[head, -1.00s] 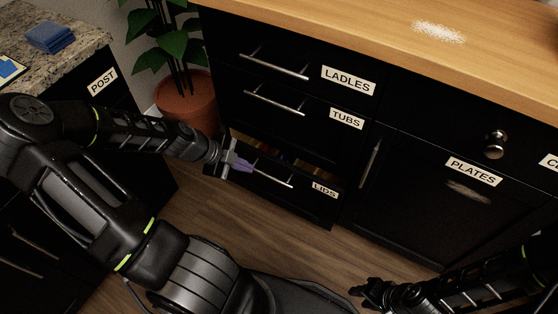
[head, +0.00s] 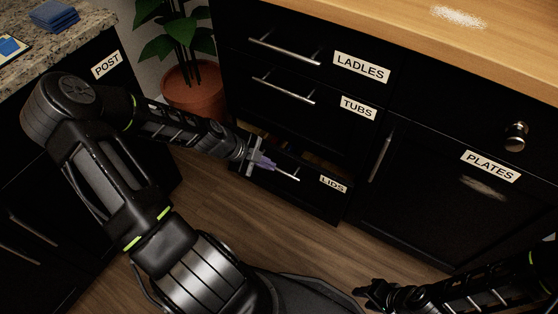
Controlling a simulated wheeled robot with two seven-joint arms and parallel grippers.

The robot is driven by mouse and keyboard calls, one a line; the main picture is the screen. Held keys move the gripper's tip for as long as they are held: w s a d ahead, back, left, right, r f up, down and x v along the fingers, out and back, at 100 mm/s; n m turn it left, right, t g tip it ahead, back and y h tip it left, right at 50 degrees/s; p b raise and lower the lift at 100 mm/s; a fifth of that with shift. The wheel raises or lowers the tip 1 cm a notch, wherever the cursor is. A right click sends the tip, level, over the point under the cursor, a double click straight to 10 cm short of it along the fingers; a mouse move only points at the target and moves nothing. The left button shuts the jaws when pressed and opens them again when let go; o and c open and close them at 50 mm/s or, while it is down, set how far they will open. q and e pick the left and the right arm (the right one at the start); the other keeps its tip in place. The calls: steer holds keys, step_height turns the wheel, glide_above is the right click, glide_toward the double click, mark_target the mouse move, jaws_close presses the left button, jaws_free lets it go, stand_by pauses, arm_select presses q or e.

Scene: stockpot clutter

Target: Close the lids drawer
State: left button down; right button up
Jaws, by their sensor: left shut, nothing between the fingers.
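The lids drawer (head: 312,197) is the black bottom drawer with a white LIDS label (head: 333,184) and a bar handle (head: 287,174). It stands partly pulled out, with a strip of its inside showing behind the front. My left gripper (head: 266,162) is shut and empty, its purplish fingers at the left part of the handle and drawer front. Whether they touch is not clear. My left arm hides the drawer's left end. My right gripper (head: 364,293) is dark and low at the bottom of the view, away from the drawer; its jaw state is unclear.
Above are the shut tubs drawer (head: 300,115) and ladles drawer (head: 300,62). The plates cabinet (head: 430,200) is at the right. A potted plant (head: 193,92) stands left of the drawers. Wooden floor (head: 270,225) in front of the drawer is clear.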

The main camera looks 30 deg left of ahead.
mark_target(289, 162)
arm_select(q)
steer(key=w, duration=0.1)
steer(key=w+f, duration=0.1)
steer(key=w+f+b, duration=0.1)
steer(key=shift+w+d, duration=0.35)
steer(key=shift+d, duration=0.05)
steer(key=shift+w+r, duration=0.1)
steer(key=shift+w, duration=0.6)
